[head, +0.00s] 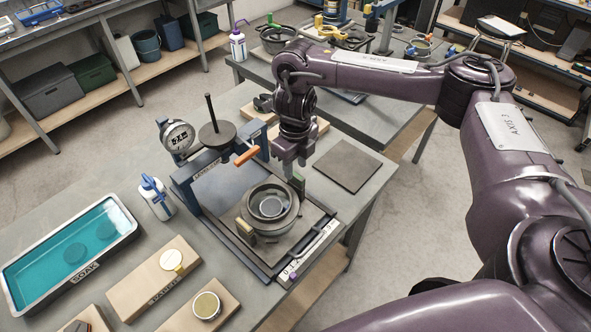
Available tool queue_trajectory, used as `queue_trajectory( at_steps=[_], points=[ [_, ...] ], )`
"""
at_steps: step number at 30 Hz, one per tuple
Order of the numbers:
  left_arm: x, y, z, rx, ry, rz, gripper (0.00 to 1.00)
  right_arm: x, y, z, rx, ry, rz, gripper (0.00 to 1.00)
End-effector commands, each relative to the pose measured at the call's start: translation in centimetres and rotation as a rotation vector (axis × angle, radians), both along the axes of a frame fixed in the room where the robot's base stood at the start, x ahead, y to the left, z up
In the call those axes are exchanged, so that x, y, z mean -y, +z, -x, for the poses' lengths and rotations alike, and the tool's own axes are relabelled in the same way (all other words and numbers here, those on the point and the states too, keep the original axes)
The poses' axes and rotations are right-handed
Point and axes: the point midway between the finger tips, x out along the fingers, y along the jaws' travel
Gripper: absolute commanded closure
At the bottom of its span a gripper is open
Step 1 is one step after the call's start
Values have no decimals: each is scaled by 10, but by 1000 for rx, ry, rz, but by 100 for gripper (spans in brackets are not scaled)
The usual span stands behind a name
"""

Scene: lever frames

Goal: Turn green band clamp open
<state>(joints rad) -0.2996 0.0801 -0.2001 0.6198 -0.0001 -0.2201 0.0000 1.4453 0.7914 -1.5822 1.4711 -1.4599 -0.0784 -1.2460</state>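A round dark metal ring assembly (270,208) sits on a flat base at the right of the bench, with a smaller ring inside it. I cannot tell for certain which part is the green band clamp. My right gripper (291,168) points down just above and beside the green block. Its fingers are small and dark, so I cannot tell whether they are open, or whether they touch the block. My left gripper is not in view.
A flat dark plate (347,165) lies right.

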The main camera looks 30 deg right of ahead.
Motion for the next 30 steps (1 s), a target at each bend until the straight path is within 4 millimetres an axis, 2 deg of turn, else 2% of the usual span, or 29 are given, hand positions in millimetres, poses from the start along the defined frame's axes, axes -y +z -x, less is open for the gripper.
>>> queue_trajectory(
  at_steps=[1,3,9,30],
  points=[
    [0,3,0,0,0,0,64,1,11,-1,4,1,3,64],
    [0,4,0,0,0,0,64,0,21,-1,3,1,2,64],
    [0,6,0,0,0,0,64,1,36,0,0,0,1,64],
    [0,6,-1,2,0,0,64,0,37,0,-1,0,0,64]
  ],
)
